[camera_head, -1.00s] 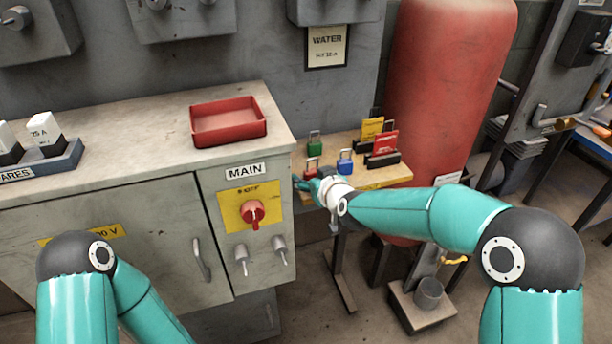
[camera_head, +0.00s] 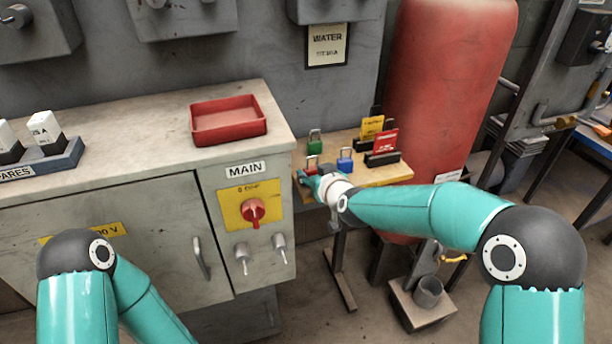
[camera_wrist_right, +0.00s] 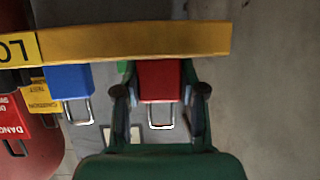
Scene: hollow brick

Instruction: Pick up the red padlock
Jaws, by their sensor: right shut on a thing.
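The red padlock (camera_wrist_right: 160,82) is between the two fingers of my right gripper (camera_wrist_right: 160,105) in the right wrist view, its metal shackle (camera_wrist_right: 160,116) pointing to the bottom of that picture. The fingers are shut on its sides. In the head view the red padlock (camera_head: 311,160) shows only in part behind my right gripper (camera_head: 308,179), at the left end of the small shelf (camera_head: 385,176). I cannot tell whether the padlock still touches the shelf. Only links of my left arm show at the lower left; its gripper is out of view.
A blue padlock (camera_head: 345,160) and a green padlock (camera_head: 315,142) stand close by on the shelf. Yellow (camera_head: 372,128) and red (camera_head: 385,142) tags stand in holders to the right. The cabinet with the MAIN switch (camera_head: 253,211) and a red tray (camera_head: 228,121) is left of the gripper.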

